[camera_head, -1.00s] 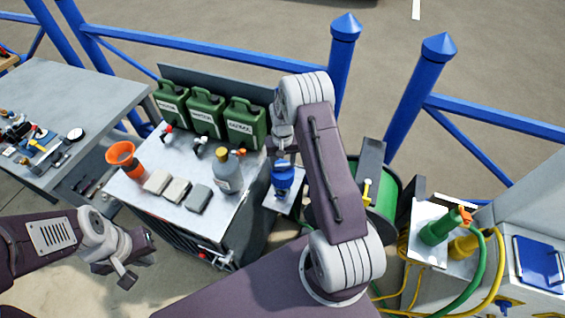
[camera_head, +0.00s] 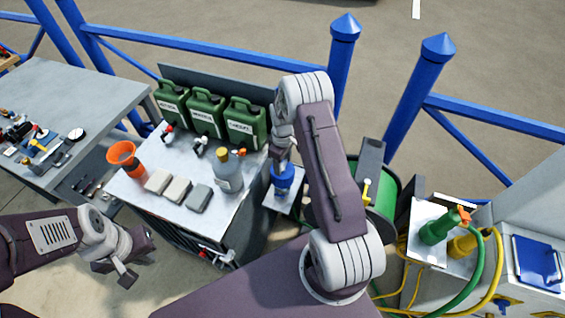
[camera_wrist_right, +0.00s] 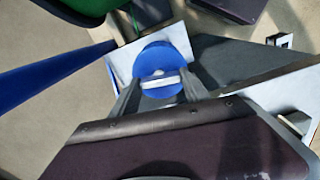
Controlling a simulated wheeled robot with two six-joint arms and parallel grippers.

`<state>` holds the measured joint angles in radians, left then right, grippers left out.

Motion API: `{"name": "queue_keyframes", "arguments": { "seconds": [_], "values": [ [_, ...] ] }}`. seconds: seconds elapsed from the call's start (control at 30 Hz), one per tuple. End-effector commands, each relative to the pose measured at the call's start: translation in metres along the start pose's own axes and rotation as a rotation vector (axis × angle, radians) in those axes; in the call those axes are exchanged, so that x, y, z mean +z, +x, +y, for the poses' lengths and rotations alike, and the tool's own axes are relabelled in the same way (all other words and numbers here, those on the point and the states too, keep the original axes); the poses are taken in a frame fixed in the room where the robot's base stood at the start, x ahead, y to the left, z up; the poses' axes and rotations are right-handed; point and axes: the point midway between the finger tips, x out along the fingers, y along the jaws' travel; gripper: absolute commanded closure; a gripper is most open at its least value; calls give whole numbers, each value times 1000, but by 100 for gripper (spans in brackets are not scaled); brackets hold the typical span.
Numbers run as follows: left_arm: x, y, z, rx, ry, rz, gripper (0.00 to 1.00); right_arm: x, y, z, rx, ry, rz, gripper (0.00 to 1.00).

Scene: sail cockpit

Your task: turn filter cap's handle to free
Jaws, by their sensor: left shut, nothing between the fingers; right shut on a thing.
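The filter cap (camera_head: 283,179) is a blue round body on a small light plate just right of the grey cabinet. In the right wrist view the blue cap (camera_wrist_right: 162,58) has a pale bar handle (camera_wrist_right: 160,83) across it. My right gripper (camera_head: 281,162) comes down on it from above; in the wrist view its two fingers (camera_wrist_right: 158,88) stand on either side of the cap, shut on the handle. My arm hides part of the cap in the head view. My left gripper (camera_head: 130,277) is shut and empty at the lower left, far from the cap.
The cabinet top (camera_head: 150,200) holds green canisters (camera_head: 207,113), an orange funnel (camera_head: 123,155), a grey bottle (camera_head: 229,172) and small blocks. A green hose reel (camera_head: 383,205) stands right of the cap. A blue railing (camera_head: 240,55) runs behind.

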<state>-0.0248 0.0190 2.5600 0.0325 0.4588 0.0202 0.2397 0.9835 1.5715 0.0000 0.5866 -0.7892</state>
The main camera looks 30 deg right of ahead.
Motion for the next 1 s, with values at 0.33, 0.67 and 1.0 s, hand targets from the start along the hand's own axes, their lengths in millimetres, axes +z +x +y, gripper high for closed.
{"name": "queue_keyframes", "arguments": {
  "seconds": [0.33,0.67,1.0],
  "values": [
    [0,-1,0,0,0,0,100,0,0,0,0,-143,0,86],
    [0,-1,0,0,0,0,100,0,0,0,0,-173,0,86],
    [0,-1,0,0,0,0,100,0,0,0,0,-173,0,27]
  ]
}}
